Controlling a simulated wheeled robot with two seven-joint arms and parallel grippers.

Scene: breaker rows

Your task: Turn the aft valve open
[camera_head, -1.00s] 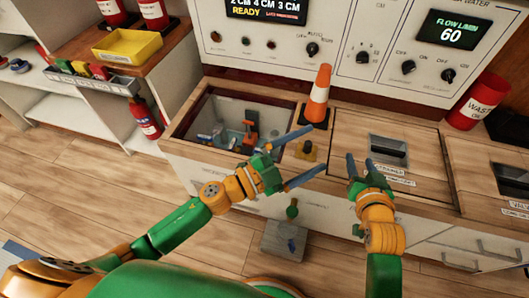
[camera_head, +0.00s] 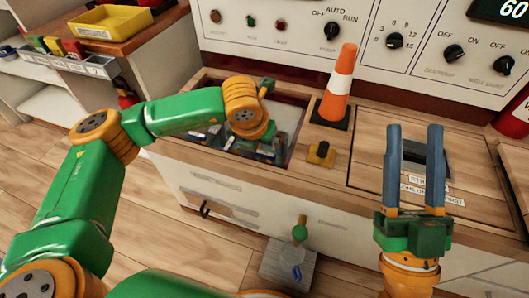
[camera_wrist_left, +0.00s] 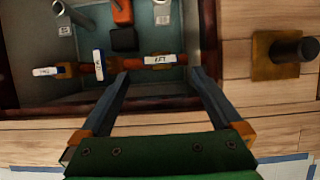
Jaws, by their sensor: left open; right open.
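The aft valve's white tag reading AFT (camera_wrist_left: 160,60) shows in the left wrist view inside the recessed bay. It sits on a reddish-brown pipe or bar that runs across the bay, with two other tagged spots further left. My left gripper (camera_wrist_left: 160,73) is open. Its fingers point into the bay, one on each side of the AFT tag, with nothing visibly held. In the head view my left wrist covers the bay's middle and hides its fingers and the valve. My right gripper (camera_head: 414,130) is open and empty over the wooden counter, right of the cone.
An orange and white cone (camera_head: 337,85) stands right of the bay. A yellow block with a dark knob (camera_head: 320,153) sits in front of it. An orange-red handle (camera_wrist_left: 122,12) and a black block (camera_wrist_left: 124,40) are inside the bay. A control panel rises behind.

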